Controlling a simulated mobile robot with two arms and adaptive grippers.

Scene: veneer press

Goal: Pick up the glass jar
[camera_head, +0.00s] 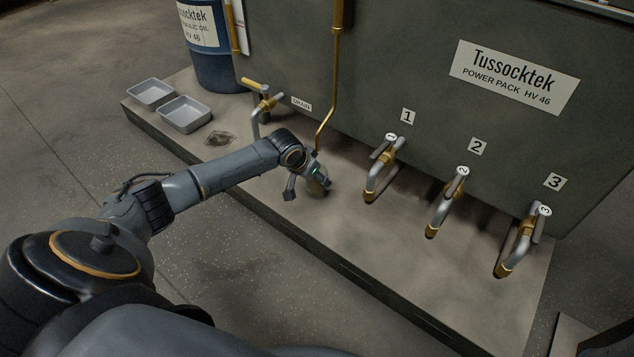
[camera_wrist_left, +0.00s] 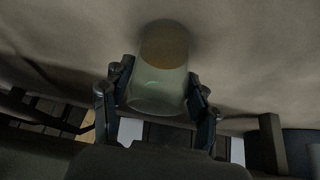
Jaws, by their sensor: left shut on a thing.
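The glass jar (camera_head: 319,187) is at my left gripper (camera_head: 307,186), over the concrete plinth in front of the power pack. In the left wrist view the jar (camera_wrist_left: 160,92) is pale and greenish, with a round amber area at its far end. The two fingers of my left gripper (camera_wrist_left: 158,100) lie along its opposite sides, shut on it. I cannot tell whether the jar rests on the plinth or is just off it. My right gripper is not in view.
Taps numbered 1 (camera_head: 380,168), 2 (camera_head: 446,203) and 3 (camera_head: 521,240) stick out to the right. A drain tap (camera_head: 262,104) is behind my left arm. Two grey trays (camera_head: 184,115) sit at the plinth's left end near a blue drum (camera_head: 215,65). The plinth's front strip is clear.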

